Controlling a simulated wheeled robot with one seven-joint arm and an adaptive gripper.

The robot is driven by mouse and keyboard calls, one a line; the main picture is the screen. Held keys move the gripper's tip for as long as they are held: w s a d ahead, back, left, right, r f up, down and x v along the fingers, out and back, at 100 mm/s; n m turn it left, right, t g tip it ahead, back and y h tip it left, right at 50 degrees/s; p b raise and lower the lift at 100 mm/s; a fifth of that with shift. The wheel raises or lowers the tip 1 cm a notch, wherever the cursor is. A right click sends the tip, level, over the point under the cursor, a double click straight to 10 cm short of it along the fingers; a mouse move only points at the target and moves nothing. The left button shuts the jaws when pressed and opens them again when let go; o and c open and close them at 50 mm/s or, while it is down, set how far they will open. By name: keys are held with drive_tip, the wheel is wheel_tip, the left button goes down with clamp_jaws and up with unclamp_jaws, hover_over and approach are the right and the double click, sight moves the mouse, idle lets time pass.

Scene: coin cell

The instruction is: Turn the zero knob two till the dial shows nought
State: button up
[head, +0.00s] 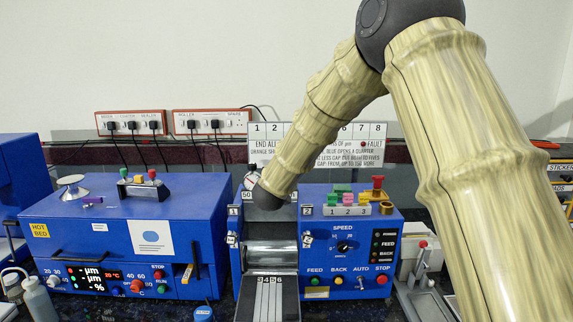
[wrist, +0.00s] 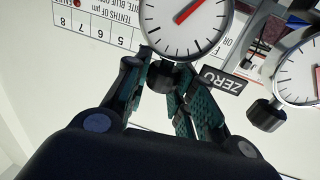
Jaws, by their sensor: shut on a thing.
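In the wrist view, which is upside down, a white dial (wrist: 186,40) with a red needle (wrist: 188,12) is cut off by the top edge. Its needle slants to the picture's upper right; its reading cannot be made out. A dark zero knob (wrist: 163,76) projects from the dial's lower rim. My gripper (wrist: 168,84) is shut on this knob, one finger on each side. A ZERO plate (wrist: 221,80) is just to the right. In the head view my arm hides the gripper and the knob.
A second dial (wrist: 302,72) with its own dark knob (wrist: 266,115) is close on the right in the wrist view. The blue roller machine (head: 355,255) stands below my arm, beside a blue hot bed (head: 115,225). A sign board (head: 350,150) stands behind.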

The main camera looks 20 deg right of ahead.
idle(0.4)
drive_tip(key=o, duration=1.1)
drive_tip(key=shift+s, duration=0.1)
drive_tip(key=shift+c, duration=0.2)
drive_tip(key=v, duration=1.2)
